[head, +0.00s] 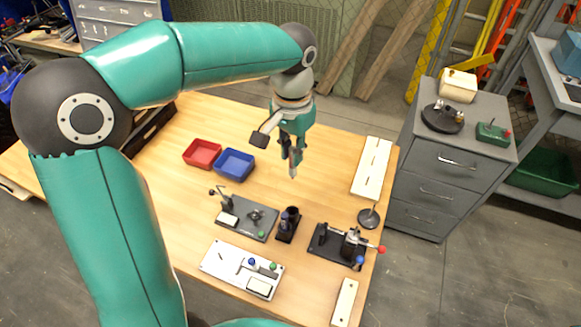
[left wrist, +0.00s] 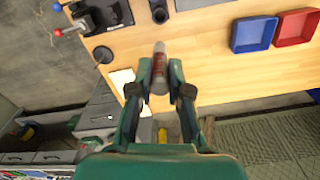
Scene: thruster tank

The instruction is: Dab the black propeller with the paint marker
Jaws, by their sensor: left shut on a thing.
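My left gripper (head: 291,152) is shut on the paint marker (head: 293,170), which points down above the table, behind the fixtures. In the left wrist view the marker (left wrist: 159,62) shows a grey end and a reddish band between the fingers (left wrist: 160,75). The black propeller (head: 255,215) sits on a dark plate (head: 240,231) with a small post, in front and left of the marker. The marker is apart from it. The propeller cannot be made out in the left wrist view. My right gripper is not in view.
A black holder (head: 288,226) stands right of the propeller plate. A fixture with a red knob (head: 345,245) is farther right. A white panel with buttons (head: 240,268) lies in front. Red (head: 202,153) and blue (head: 235,164) bins stand at left. The table's back middle is clear.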

